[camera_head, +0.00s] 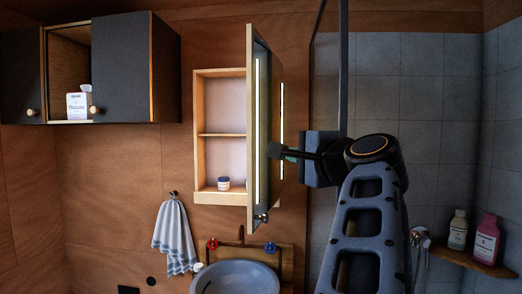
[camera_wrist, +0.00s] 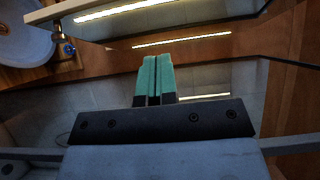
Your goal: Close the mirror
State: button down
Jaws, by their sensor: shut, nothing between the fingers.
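The mirror (camera_head: 265,75) is the tall door of a wall cabinet (camera_head: 198,140). It stands open, swung out and seen nearly edge-on, with light strips along its face. The cabinet's shelves show to its left. In the wrist view the pale door edge (camera_wrist: 60,9) crosses the top left, with a small metal knob (camera_wrist: 67,49) near its end. My gripper (camera_head: 283,153) is right of the mirror, on its face side, with teal fingers pointing left. In the wrist view the fingers (camera_wrist: 155,75) are together and empty. I cannot tell whether they touch the mirror.
A small jar (camera_head: 224,183) stands inside the cabinet. A grey basin (camera_head: 238,278) lies below, with a striped towel (camera_head: 174,238) to its left. Dark upper cupboards (camera_head: 120,65) hang at left. A dark-framed glass panel (camera_head: 343,70) is beside my arm; bottles (camera_head: 486,240) stand on a corner shelf.

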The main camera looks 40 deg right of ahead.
jog(key=p, duration=0.3)
send_near(254, 149)
jog(key=w+d, duration=0.3)
jog(key=shift+w+a+r, duration=0.1)
jog(key=shift+w+a, duration=0.15)
jog(key=shift+w, duration=0.25)
jog(key=shift+w+a+r, duration=0.1)
jog(key=shift+w+a, duration=0.15)
jog(key=shift+w, duration=0.25)
jog(key=shift+w+a+f+p, duration=0.15)
jog(key=shift+w+a+p, duration=0.3)
jog(key=shift+w, duration=0.2)
jog(key=shift+d, duration=0.1)
jog(key=shift+w, duration=0.1)
